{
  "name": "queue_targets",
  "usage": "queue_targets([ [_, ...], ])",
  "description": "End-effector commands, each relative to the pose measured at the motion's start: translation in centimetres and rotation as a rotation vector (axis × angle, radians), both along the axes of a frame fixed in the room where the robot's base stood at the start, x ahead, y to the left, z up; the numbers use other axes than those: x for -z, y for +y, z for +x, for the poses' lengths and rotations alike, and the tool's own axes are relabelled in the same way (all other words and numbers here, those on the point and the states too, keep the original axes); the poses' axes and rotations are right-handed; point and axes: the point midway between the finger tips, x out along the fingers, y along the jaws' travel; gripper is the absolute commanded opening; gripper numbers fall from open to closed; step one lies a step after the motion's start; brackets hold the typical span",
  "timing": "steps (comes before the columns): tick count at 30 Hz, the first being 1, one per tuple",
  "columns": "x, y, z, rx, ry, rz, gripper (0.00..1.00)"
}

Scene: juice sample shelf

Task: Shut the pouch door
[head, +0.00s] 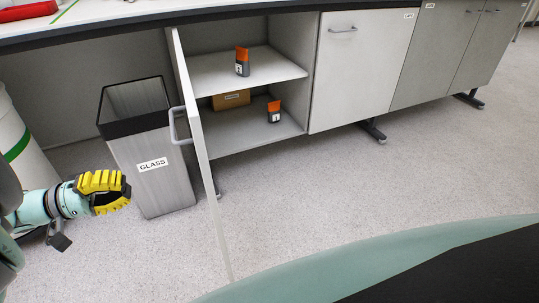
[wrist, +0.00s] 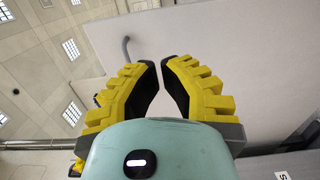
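The pouch door, the pale cabinet door (head: 208,170), stands wide open at the left of the cabinet, swung out towards me and seen nearly edge-on. Its looped grey handle (head: 174,126) sticks out on the left. My gripper (head: 127,187), with yellow ribbed fingers, is left of the door and apart from it, low in front of the bin. In the wrist view its fingertips (wrist: 160,60) are close together with only a narrow gap and hold nothing. The door's pale panel (wrist: 230,45) seems to fill the right there, with the handle (wrist: 127,48) beyond the left finger.
A grey bin (head: 160,192) marked GLASS stands behind my gripper, left of the door. A white drum (head: 28,150) is at the far left. Inside the cabinet are two orange-topped dark containers (head: 242,62) (head: 273,111) and a brown box (head: 231,99). The floor right of the door is clear.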

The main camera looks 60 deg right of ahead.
Motion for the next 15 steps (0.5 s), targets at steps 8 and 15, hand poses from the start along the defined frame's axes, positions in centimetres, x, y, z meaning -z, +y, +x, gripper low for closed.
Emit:
queue_targets([
  [8, -0.5, -1.5, -1.0, 0.005, 0.001, -0.002, 0.00],
  [15, -0.3, -3.3, -2.4, 0.005, 0.000, 0.001, 0.00],
])
